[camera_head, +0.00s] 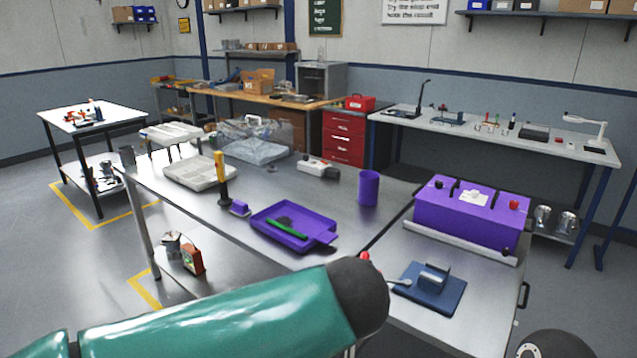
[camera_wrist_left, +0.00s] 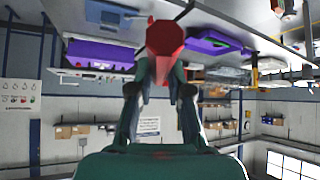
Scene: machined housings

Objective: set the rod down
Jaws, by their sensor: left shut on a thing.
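In the head view the gripper is hidden behind my green left arm; a small red tip shows just above the arm's dark joint. The rod's length and lower end cannot be seen. A purple tray (camera_head: 262,214) lies on the metal table, with a green stick (camera_head: 286,229) and a dark piece in it. It also shows in the left wrist view (camera_wrist_left: 213,42). My right gripper is not in view.
A blue block with a grey handle (camera_head: 430,287) lies on the near right bench, with a purple box (camera_head: 470,212) behind it. A purple cup (camera_head: 368,187) and a yellow-handled tool (camera_head: 221,175) stand on the table (camera_head: 330,205). Bare metal lies between cup and tray.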

